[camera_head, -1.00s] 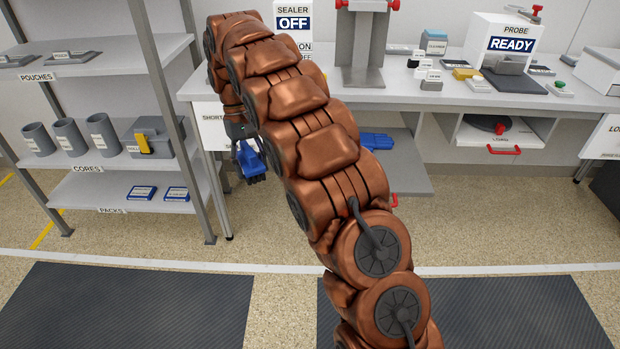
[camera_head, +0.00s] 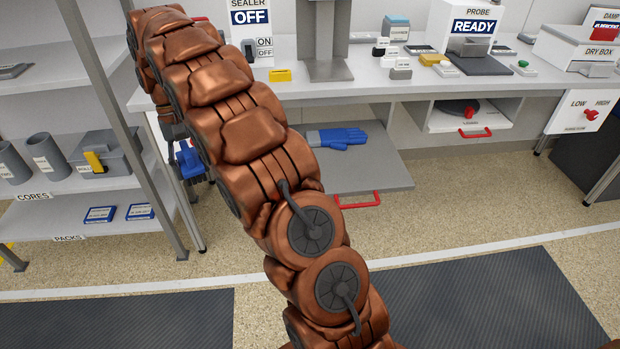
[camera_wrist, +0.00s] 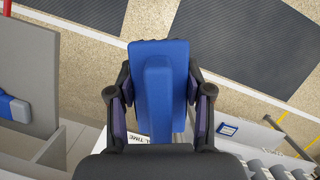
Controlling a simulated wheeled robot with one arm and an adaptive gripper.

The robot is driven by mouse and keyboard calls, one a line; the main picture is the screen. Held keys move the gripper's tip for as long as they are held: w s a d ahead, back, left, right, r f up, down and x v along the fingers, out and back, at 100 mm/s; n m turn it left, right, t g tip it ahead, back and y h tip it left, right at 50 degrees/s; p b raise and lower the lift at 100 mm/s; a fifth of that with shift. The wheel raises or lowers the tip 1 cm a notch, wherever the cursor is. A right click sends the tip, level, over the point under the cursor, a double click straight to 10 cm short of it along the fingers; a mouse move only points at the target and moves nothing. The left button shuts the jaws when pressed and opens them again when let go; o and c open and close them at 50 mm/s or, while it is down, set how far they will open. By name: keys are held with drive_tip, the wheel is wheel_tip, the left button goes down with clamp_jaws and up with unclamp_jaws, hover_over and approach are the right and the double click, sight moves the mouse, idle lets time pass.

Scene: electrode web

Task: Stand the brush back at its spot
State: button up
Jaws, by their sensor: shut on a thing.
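The brush (camera_wrist: 165,75) is blue, with a broad block and a raised bar along it. My gripper (camera_wrist: 160,98) is shut on it, with one dark finger on each side. In the head view the blue brush (camera_head: 187,160) shows at the lower left of my arm, in front of the bench's left end and beside the shelf rack. My arm covers part of the gripper there. The brush is off the floor, clear of the bench top. I see no marked spot for the brush; my arm hides part of the bench's left end.
A pulled-out grey tray (camera_head: 375,178) with a red handle holds a blue glove (camera_head: 337,137). The bench top (camera_head: 300,92) carries the sealer, a yellow block (camera_head: 281,75) and probe items. The shelf rack (camera_head: 160,170) stands left. The floor in front is clear.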

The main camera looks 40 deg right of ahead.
drive_tip(key=s+d+f+m+t+y+b, duration=0.1)
drive_tip(key=s+d+f+m+b, duration=0.15)
drive_tip(key=s+d+m, duration=0.45)
drive_tip(key=s+d+f+m+t+y+b, duration=0.1)
drive_tip(key=s+d+f+m, duration=0.25)
drive_tip(key=d, duration=0.55)
drive_tip(key=s+d+f+m+t+b, duration=0.35)
drive_tip(key=s+d+m, duration=0.35)
drive_tip(key=s+m, duration=0.45)
drive_tip(key=shift+g, duration=0.25)
drive_tip(key=w+d, duration=0.3)
drive_tip(key=w, duration=0.1)
drive_tip(key=w+d+f, duration=0.1)
drive_tip(key=w+d, duration=0.1)
drive_tip(key=w, duration=0.3)
drive_tip(key=w+d+f+b, duration=0.1)
drive_tip(key=w+d, duration=0.2)
drive_tip(key=w, duration=0.1)
drive_tip(key=shift+w+d+f, duration=0.25)
drive_tip(key=shift+w+d, duration=0.05)
drive_tip(key=shift+w, duration=0.1)
drive_tip(key=shift+f+b, duration=0.35)
drive_tip(key=shift+f, duration=1.4)
drive_tip(key=o, duration=1.1)
drive_tip(key=shift+f, duration=0.15)
